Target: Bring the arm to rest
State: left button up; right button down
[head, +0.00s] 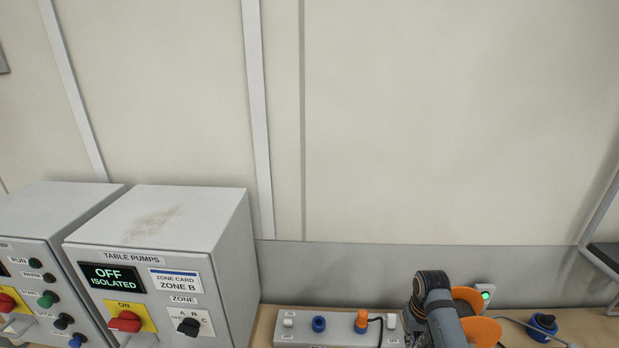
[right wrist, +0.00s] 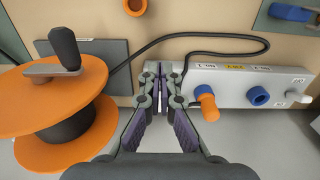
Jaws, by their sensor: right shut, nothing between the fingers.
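My right gripper (right wrist: 160,96) is in the middle of the right wrist view. Its two fingers are together with nothing between them. Its tips are close to the left end of a grey socket strip (right wrist: 228,76), left of an orange plug (right wrist: 207,103); I cannot tell whether they touch the strip. In the head view a dark grey part of my right arm shows at the bottom, in front of an orange reel; the fingertips cannot be made out there. My left gripper is in neither view.
The orange reel (right wrist: 60,85) with a black crank knob (right wrist: 64,45) stands left of the gripper. A black cable (right wrist: 215,37) loops behind it. The strip has a blue socket (right wrist: 258,96). A grey "TABLE PUMPS" box (head: 175,220) reads OFF ISOLATED. A green-lit unit (head: 487,294) stands behind.

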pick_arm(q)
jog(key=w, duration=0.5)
pick_arm(e)
jog(key=s+a+r+n+t, duration=0.1)
jog(key=s+a+r+t, duration=0.1)
jog(key=s, duration=0.8)
jog(key=s+a+r+n+t, duration=0.1)
jog(key=s, duration=0.9)
notch_tip(320, 180, down, 30)
jog(key=s+d+h+b, duration=0.1)
jog(key=s+d+b, duration=0.1)
jog(key=b, duration=0.5)
pick_arm(q)
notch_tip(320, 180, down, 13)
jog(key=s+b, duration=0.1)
jog(key=b, duration=0.5)
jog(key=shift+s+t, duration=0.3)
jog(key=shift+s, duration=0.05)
pick_arm(e)
jog(key=s+d+f+g, duration=0.1)
jog(key=s+f, duration=0.8)
jog(key=f, duration=0.3)
jog(key=s+f+m+g, duration=0.1)
jog(key=s+f, duration=0.9)
jog(key=f, duration=0.3)
jog(key=shift+s+d+f, duration=0.2)
jog(key=shift+d, duration=0.2)
